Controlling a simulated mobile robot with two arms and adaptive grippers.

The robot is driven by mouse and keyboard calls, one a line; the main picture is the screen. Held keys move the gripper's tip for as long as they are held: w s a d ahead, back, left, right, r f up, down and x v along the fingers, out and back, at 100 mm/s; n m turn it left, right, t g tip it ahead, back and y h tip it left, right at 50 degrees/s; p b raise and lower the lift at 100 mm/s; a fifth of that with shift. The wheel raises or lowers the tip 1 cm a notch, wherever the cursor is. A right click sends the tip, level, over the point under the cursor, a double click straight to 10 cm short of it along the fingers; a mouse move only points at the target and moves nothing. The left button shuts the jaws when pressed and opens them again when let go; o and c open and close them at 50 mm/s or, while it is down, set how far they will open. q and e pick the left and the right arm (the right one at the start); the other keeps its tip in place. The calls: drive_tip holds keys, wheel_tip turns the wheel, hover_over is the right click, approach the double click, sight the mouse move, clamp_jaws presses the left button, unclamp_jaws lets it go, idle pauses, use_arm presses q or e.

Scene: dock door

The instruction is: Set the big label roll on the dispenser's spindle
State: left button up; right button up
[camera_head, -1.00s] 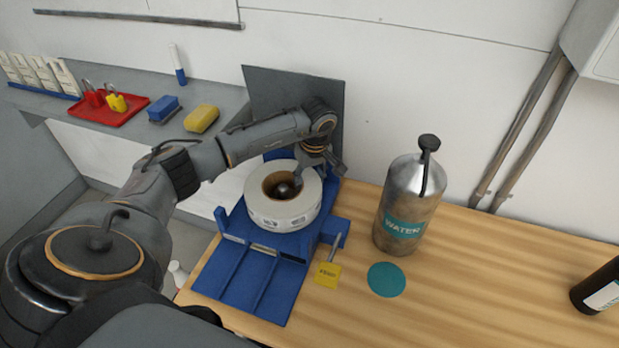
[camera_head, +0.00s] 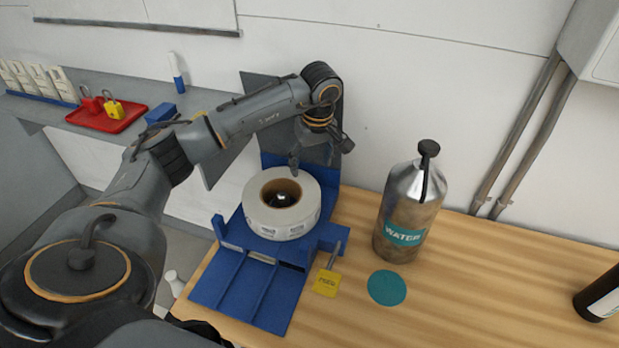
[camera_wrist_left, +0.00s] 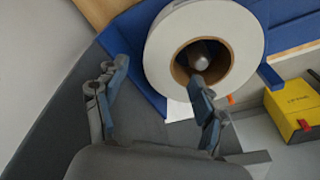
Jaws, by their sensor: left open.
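The big label roll (camera_head: 300,216) is white with a brown core and lies flat on the blue dispenser (camera_head: 250,285). A dark, shiny spindle tip (camera_head: 284,199) shows inside its core. In the left wrist view the roll (camera_wrist_left: 240,40) also sits around the spindle (camera_wrist_left: 201,55). My left gripper (camera_head: 318,158) is above and behind the roll, open and empty. In the left wrist view the fingers of this gripper (camera_wrist_left: 152,105) are wide apart, and one fingertip overlaps the core's edge in the picture. My right gripper is not in view.
A metal water bottle (camera_head: 408,215) stands right of the dispenser, near a teal disc (camera_head: 387,288). A yellow tag (camera_head: 326,283) is by the dispenser's lever. A shelf at left holds a red tray (camera_head: 105,117). The table's middle right is clear.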

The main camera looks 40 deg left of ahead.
use_arm(q)
drive_tip(key=shift+s+d+r, duration=0.1)
drive_tip(key=shift+d+r, duration=0.05)
drive_tip(key=shift+r, duration=1.2)
drive_tip(key=shift+f, duration=0.1)
